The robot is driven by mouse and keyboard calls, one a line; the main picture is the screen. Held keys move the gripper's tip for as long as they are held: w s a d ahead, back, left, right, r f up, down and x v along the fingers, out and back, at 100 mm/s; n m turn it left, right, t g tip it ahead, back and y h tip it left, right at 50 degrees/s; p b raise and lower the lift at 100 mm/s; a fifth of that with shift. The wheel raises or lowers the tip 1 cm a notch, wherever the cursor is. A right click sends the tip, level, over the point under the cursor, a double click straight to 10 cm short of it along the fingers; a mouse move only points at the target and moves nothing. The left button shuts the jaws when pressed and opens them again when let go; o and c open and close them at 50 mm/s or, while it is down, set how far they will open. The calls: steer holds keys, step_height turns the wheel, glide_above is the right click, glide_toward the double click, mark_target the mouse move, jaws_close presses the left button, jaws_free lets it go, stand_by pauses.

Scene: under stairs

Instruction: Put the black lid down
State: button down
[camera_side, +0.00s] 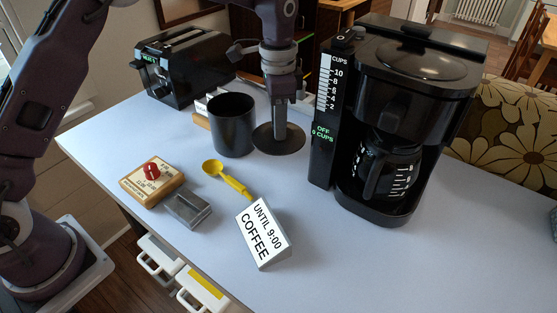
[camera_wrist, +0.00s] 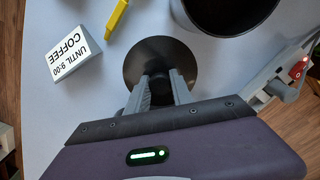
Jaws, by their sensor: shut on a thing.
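The black lid (camera_side: 293,142) is a round, flat disc, level and at or very close to the table surface, just right of the open black canister (camera_side: 233,128). I cannot tell whether a thin gap remains under it. My gripper (camera_side: 280,134) points straight down over the lid's middle, shut on its knob. In the wrist view, the lid (camera_wrist: 158,55) lies beyond my gripper's fingers (camera_wrist: 162,82), which hide part of the knob and near rim. The canister (camera_wrist: 222,12) shows at the top there.
The coffee maker (camera_side: 400,110) stands close on the right, the toaster (camera_side: 185,68) behind left. A yellow scoop (camera_side: 228,178), a coffee sign (camera_side: 262,235), a wooden block with a red knob (camera_side: 152,182) and a grey metal block (camera_side: 187,208) lie in front. The front right table is clear.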

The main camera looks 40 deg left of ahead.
step_height(320, 180, down, 8)
steer(key=shift+r, duration=0.1)
steer(key=c, duration=1.1)
jaws_free()
step_height(320, 180, up, 12)
steer(key=shift+r, duration=0.1)
